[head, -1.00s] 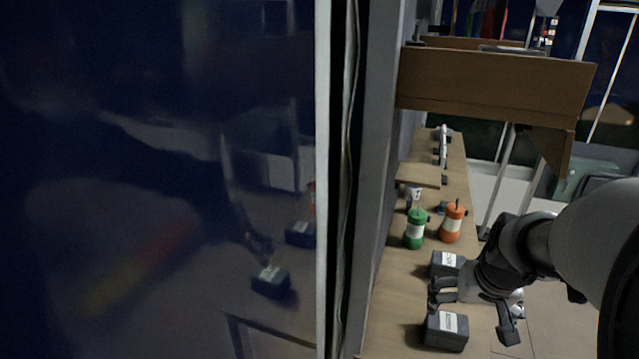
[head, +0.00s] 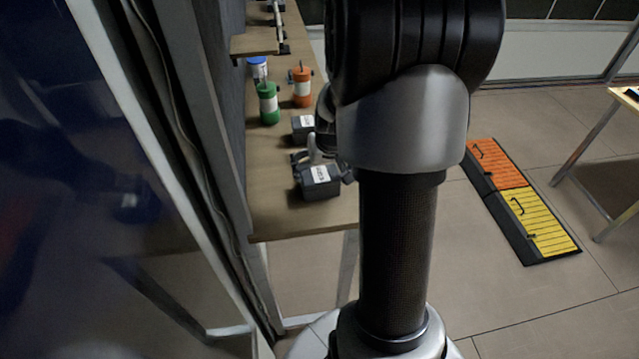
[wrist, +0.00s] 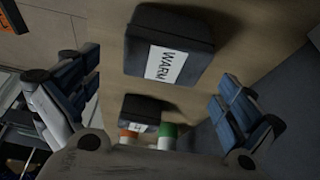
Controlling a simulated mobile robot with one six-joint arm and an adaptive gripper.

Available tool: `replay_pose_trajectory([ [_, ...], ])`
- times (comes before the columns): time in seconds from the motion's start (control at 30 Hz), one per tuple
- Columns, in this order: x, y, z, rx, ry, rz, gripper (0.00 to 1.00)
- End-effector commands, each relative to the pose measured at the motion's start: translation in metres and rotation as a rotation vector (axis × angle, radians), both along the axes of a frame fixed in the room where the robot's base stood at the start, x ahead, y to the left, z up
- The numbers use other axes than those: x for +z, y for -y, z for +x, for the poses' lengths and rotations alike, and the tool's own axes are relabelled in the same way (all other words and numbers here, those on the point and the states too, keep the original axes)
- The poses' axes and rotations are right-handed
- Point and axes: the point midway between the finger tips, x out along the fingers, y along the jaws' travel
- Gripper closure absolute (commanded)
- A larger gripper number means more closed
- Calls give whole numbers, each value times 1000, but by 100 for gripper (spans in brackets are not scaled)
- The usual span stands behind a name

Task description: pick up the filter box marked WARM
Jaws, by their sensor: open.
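The dark grey filter box marked WARM (wrist: 172,40) fills the upper middle of the wrist view, its white label readable. In the head view it is the front box (head: 320,188) on the shelf, near the shelf's near end. My gripper (head: 322,164) is open and empty at this box, its fingers toward either side. In the wrist view the open fingers of my gripper (wrist: 155,82) stand left and right, with the WARM box between and beyond them. I cannot tell whether they touch it. My arm hides part of the shelf in the head view.
A second dark box (head: 303,126) sits just behind. Beyond it stand a green jar (head: 268,104), an orange jar (head: 302,88) and a white-and-blue cup (head: 257,68). A wall runs close along the shelf's left. An orange-and-yellow ramp (head: 518,200) lies on the floor right.

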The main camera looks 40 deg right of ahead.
Motion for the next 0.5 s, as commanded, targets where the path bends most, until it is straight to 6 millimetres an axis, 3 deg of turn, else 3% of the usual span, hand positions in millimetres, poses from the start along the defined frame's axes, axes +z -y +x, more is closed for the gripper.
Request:
replay_pose_trajectory([
  [0.23,-38,1,10,0,-3,1,0],
  [0.5,-45,3,14,1,-2,-1,0],
])
